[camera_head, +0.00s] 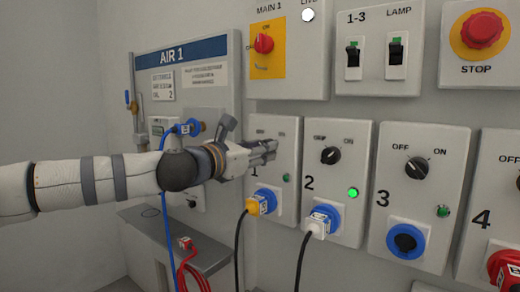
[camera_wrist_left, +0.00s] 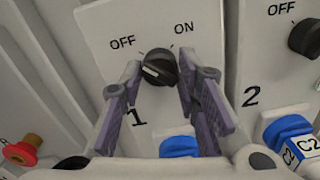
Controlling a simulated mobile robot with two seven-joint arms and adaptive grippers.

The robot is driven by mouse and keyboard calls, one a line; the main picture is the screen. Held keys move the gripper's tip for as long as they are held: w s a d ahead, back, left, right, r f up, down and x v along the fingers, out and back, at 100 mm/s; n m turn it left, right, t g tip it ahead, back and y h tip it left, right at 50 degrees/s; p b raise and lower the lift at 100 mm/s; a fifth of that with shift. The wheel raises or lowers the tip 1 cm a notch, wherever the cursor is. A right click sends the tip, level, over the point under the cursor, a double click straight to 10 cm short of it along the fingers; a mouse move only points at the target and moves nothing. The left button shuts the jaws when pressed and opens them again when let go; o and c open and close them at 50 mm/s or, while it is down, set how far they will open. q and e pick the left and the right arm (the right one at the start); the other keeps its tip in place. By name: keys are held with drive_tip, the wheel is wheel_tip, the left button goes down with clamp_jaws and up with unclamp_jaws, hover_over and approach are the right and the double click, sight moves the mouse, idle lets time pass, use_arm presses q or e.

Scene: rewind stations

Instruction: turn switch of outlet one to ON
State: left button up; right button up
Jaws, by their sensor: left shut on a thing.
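Outlet one's panel (camera_head: 262,128) is a light grey box with a blue socket holding a yellow plug (camera_head: 262,203). Its black rotary switch (camera_wrist_left: 158,68) shows in the left wrist view between the OFF and ON labels; its white mark lies on the left, OFF side. My left gripper (camera_head: 268,149) reaches the panel from the left and hides this switch in the head view. In the left wrist view its fingers (camera_wrist_left: 158,66) are on either side of the knob and shut on it. Outlet one's small lamp (camera_head: 286,178) looks dark green. My right gripper is out of view.
Outlet two (camera_head: 337,140), with a white plug and a bright green lamp (camera_head: 352,192), is close on the right. Outlets three (camera_head: 418,150) and four follow. A main switch (camera_head: 264,43) and red STOP button (camera_head: 482,28) are above. Cables hang below.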

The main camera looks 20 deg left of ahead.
use_arm(q)
drive_tip(key=shift+m+p, duration=0.65)
drive_tip(key=shift+m, duration=8.25)
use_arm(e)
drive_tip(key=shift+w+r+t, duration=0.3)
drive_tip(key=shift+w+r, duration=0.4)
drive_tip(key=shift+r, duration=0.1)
use_arm(q)
drive_tip(key=o, duration=1.1)
drive_tip(key=shift+o, duration=0.2)
